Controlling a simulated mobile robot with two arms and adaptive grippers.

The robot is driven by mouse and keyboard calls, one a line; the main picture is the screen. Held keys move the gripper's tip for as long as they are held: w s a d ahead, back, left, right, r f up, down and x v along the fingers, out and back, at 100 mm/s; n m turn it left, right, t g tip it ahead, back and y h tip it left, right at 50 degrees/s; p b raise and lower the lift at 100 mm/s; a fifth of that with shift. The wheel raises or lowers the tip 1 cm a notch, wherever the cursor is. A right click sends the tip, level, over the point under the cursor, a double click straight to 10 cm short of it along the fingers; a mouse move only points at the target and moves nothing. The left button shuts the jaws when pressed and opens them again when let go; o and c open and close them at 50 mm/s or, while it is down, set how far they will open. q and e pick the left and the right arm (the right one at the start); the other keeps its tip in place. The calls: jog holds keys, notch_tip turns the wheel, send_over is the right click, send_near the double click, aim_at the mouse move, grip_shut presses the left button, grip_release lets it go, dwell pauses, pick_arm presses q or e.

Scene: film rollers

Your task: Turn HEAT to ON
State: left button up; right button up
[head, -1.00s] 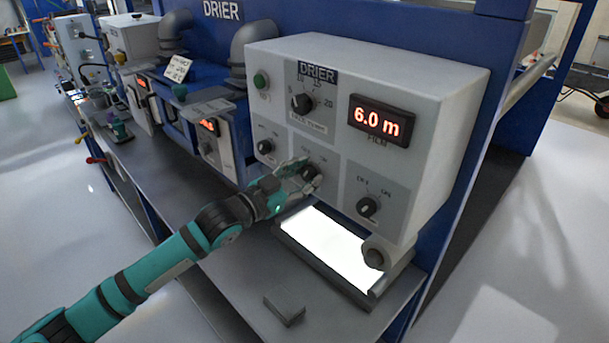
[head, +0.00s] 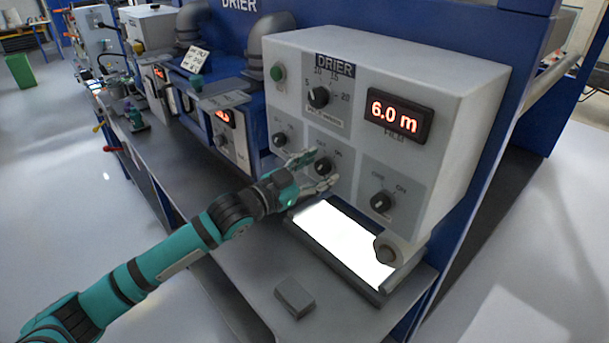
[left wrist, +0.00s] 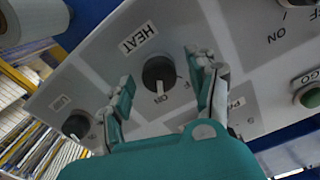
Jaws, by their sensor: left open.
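The HEAT knob (left wrist: 158,73) is a round black dial on the grey drier panel. In the left wrist view its white pointer line points to the ON mark (left wrist: 161,98), and the HEAT label (left wrist: 137,40) shows beside it. In the head view the knob (head: 323,166) is the middle one of the lower row. My left gripper (head: 322,168) is open, with one finger on each side of the knob. In the left wrist view gaps show between both fingers and the knob. My right gripper is not in view.
Another OFF/ON knob (head: 382,202) sits to the right, and a smaller knob (head: 280,140) to the left. A display (head: 398,117) reads 6.0 m. A lit panel (head: 343,240) lies below the box, and a small grey block (head: 294,297) rests on the bench.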

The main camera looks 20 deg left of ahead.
pick_arm(q)
jog(key=v, duration=1.1)
jog(key=shift+s+a, duration=0.2)
jog(key=shift+s, duration=0.05)
